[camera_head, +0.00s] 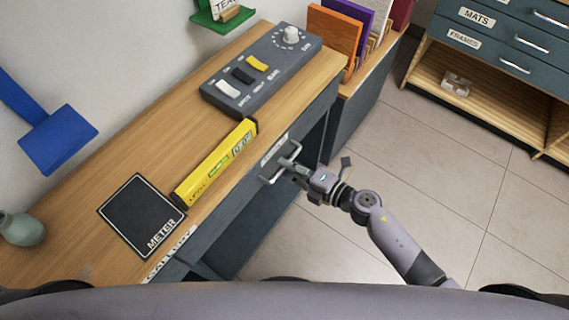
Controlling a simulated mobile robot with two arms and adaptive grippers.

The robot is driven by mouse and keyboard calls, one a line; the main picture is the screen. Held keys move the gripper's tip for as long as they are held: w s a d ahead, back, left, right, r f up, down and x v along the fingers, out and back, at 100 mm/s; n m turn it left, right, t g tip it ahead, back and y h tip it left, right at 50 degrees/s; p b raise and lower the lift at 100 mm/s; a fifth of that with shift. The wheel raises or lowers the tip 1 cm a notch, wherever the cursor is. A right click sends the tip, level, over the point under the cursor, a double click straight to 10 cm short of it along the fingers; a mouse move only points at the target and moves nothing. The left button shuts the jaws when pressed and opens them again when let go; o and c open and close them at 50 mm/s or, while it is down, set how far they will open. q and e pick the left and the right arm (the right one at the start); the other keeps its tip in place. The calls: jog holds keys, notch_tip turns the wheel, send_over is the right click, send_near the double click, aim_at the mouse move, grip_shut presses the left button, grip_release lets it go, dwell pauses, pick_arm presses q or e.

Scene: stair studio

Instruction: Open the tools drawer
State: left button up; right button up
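A dark blue-grey drawer front (252,205) sits under the front edge of the wooden bench. It has a metal bar handle (268,179) and a white label (273,149) above it, too small and slanted to read. My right gripper (290,164) is at this handle, its fingertips at or against the bar. Whether the fingers are closed around the bar is too small to tell. My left gripper is not in view.
On the bench (125,160) lie a yellow level (215,162), a black METER mat (142,214) and a switch panel (262,70). A cabinet (490,45) with MATS and FRAMES drawers stands at the upper right. The tiled floor (410,150) between is clear.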

jog(key=shift+w+a+f, duration=0.15)
jog(key=shift+w+a, duration=0.25)
jog(key=shift+a, duration=0.1)
jog(key=shift+c, duration=0.5)
grip_shut()
